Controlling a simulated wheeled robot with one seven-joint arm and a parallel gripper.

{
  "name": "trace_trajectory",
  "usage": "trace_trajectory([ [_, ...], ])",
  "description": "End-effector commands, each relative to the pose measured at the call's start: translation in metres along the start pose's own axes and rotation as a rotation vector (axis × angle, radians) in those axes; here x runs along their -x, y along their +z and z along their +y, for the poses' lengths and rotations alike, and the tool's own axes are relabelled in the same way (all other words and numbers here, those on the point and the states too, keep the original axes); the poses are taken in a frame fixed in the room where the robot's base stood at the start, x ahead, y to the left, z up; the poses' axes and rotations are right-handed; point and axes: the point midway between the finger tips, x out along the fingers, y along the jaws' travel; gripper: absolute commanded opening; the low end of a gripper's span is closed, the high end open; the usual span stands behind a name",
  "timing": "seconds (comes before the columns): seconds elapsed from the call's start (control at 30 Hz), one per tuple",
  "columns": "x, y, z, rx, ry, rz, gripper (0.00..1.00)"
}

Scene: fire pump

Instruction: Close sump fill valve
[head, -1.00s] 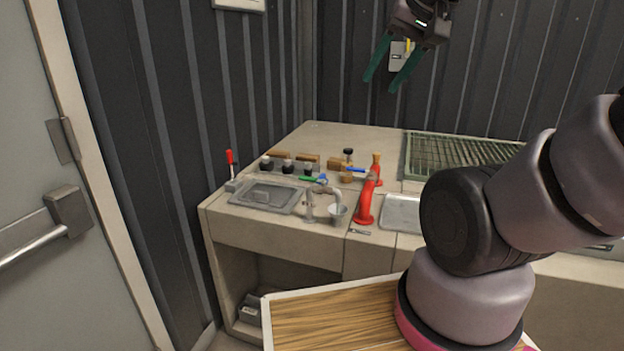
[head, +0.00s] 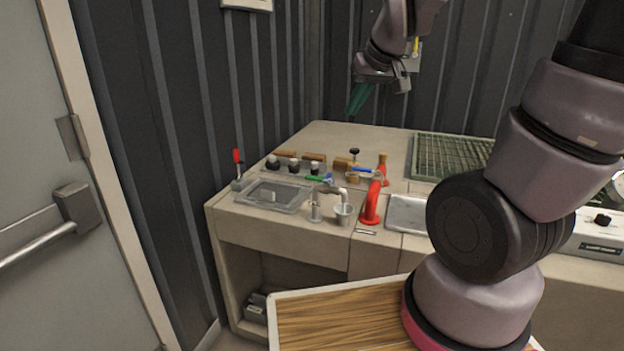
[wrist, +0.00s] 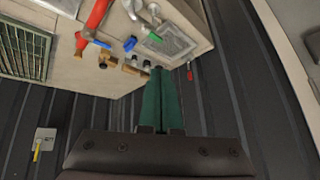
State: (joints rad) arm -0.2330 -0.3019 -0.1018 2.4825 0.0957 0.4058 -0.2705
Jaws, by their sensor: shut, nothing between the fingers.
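Small valves stand on the counter in the head view: a green handle (head: 317,178), a blue handle (head: 363,170) near the red pipe (head: 371,200), and several dark knobs (head: 294,164) in a row at the back left. A red-handled lever (head: 238,160) stands at the counter's left end. I cannot tell which of these is the sump fill valve. My gripper (head: 355,104) has green fingers, shut and empty, held in the air above the back of the counter. In the wrist view its fingers (wrist: 159,72) point towards the counter, touching nothing.
Ribbed dark walls (head: 175,120) close the back and left. A door (head: 30,130) is at far left.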

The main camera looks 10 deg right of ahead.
Motion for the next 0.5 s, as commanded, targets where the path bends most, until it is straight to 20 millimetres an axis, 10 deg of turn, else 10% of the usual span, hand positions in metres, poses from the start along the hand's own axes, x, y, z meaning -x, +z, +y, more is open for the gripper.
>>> trace_trajectory([
  [0.5,-0.168,0.014,-0.03,0.612,0.062,-0.015,0.0],
])
